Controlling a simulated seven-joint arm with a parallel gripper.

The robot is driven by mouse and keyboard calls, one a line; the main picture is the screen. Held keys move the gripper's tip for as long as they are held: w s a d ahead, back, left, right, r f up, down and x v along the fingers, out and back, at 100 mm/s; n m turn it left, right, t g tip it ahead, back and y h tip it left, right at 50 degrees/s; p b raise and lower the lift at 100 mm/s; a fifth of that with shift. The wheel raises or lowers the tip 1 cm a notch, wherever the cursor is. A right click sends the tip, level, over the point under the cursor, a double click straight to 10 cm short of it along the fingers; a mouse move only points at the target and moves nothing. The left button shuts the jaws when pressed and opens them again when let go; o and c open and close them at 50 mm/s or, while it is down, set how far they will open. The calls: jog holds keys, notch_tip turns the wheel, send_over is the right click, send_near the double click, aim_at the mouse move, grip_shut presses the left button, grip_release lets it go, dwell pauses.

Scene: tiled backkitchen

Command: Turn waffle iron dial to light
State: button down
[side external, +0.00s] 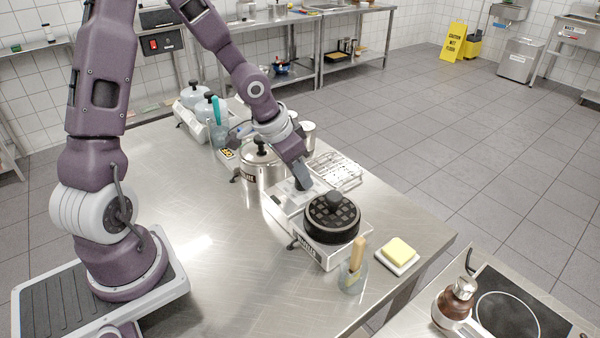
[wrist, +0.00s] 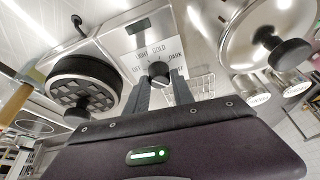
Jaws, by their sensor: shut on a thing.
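The waffle iron (side external: 333,218) stands on the steel table in the side view, with its round black lid closed and a knob on top. Its lid also shows at left in the wrist view (wrist: 84,86). Its silver control panel (wrist: 140,42) has a small dark display and labels reading LIGHT, GOLD and DARK, with another label at far left. The black dial (wrist: 158,72) sits below these labels, between my fingertips. My gripper (wrist: 160,80) is shut on the dial; in the side view it (side external: 303,184) reaches down to the panel. The dial's exact pointing is too small to tell.
A lidded steel pot (side external: 262,168) stands close to my gripper on the left, and a wire rack (side external: 338,170) lies behind. A glass jar with a brush (side external: 353,275) and a butter dish (side external: 398,254) stand in front. The table's left front is clear.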

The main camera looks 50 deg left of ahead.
jog(key=shift+a+m+h, duration=0.1)
jog(key=shift+m+h, duration=0.4)
jog(key=shift+m, duration=0.9)
jog(key=c, duration=1.1)
grip_release()
jog(key=shift+g, duration=0.3)
jog(key=v, duration=0.5)
jog(key=shift+a, duration=0.15)
notch_tip(320, 180, up, 7)
